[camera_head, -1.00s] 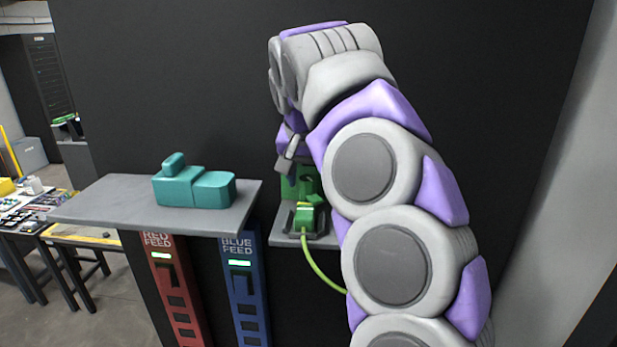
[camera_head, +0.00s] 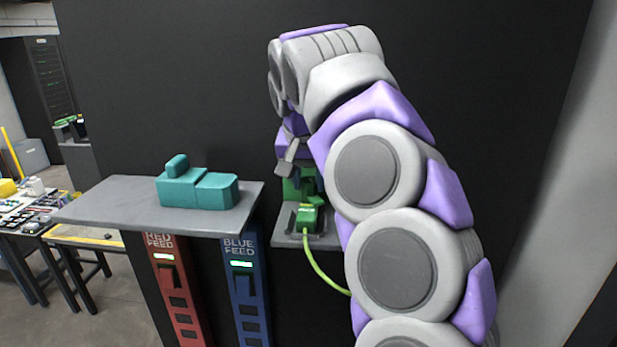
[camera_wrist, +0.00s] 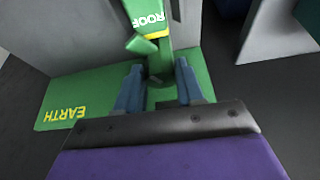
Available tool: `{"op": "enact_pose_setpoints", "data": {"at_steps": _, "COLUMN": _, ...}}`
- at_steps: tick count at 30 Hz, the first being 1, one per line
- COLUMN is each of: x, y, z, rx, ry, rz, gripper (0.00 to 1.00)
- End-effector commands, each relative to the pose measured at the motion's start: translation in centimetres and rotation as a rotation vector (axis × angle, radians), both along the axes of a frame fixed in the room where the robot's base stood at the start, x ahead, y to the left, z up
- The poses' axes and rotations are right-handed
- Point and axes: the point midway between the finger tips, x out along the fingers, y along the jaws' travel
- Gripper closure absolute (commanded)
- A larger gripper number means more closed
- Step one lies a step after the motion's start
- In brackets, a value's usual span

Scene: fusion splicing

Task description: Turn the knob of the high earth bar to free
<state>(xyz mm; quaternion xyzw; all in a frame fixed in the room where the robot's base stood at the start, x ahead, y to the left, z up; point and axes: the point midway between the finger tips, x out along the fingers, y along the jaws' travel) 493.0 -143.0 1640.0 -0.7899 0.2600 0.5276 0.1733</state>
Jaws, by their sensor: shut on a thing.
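The high earth bar is a green block marked EARTH (camera_wrist: 80,98) in the wrist view. In the head view my gripper (camera_head: 288,160) is low against the green bar (camera_head: 291,188), partly hidden by my arm.
A green plug (camera_head: 307,217) with a yellow-green cable (camera_head: 318,268) sits on a small grey shelf (camera_head: 283,236) below. To the left, a teal block (camera_head: 205,190) stands on a grey shelf (camera_head: 105,205). Red (camera_head: 174,285) and blue feed columns (camera_head: 243,285) stand underneath.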

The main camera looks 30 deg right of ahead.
Motion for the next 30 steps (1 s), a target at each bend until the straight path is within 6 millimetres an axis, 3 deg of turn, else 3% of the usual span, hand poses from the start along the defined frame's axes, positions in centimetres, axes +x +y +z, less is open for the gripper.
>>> {"op": "enact_pose_setpoints", "data": {"at_steps": 21, "x": -0.13, "y": -0.49, "z": 0.27, "rx": -0.001, "ry": -0.003, "rz": 0.425, "gripper": 0.93}}
{"op": "enact_pose_setpoints", "data": {"at_steps": 30, "x": -0.13, "y": -0.56, "z": 0.14, "rx": -0.002, "ry": -0.003, "rz": 0.500, "gripper": 0.93}}
